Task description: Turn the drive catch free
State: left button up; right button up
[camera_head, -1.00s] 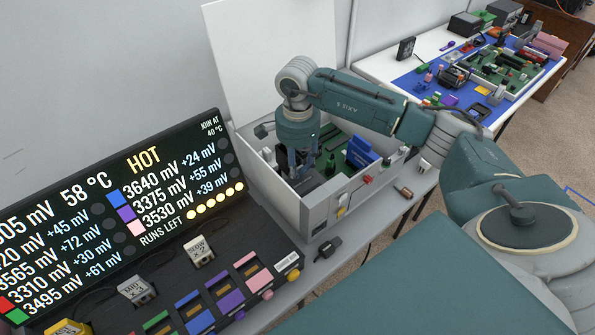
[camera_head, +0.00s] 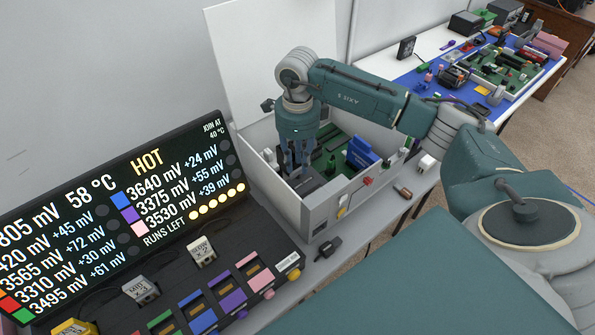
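An open light-grey computer case (camera_head: 316,214) stands on the table, its white side panel (camera_head: 270,55) upright behind it. Inside it are a green board (camera_head: 335,140) and a blue part (camera_head: 360,153). My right gripper (camera_head: 296,170) points down into the left part of the case. Its fingers are dark and partly hidden by the case wall, so I cannot tell whether they hold anything. The drive catch cannot be made out; it may be hidden by the gripper or the wall. My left gripper is not in view.
A black display (camera_head: 110,220) reading "HOT" and a panel with coloured slots (camera_head: 225,300) stand at the left. A small dark block (camera_head: 328,247) and a brown cylinder (camera_head: 402,191) lie near the case. A second table with a blue mat (camera_head: 408,86) holds many parts.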

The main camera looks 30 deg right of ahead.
jog(key=m, duration=0.7)
jog(key=shift+p, duration=0.4)
jog(key=shift+f, duration=0.2)
jog(key=shift+f+b, duration=0.2)
jog(key=shift+b, duration=0.15)
jog(key=shift+s, duration=0.1)
grip_shut()
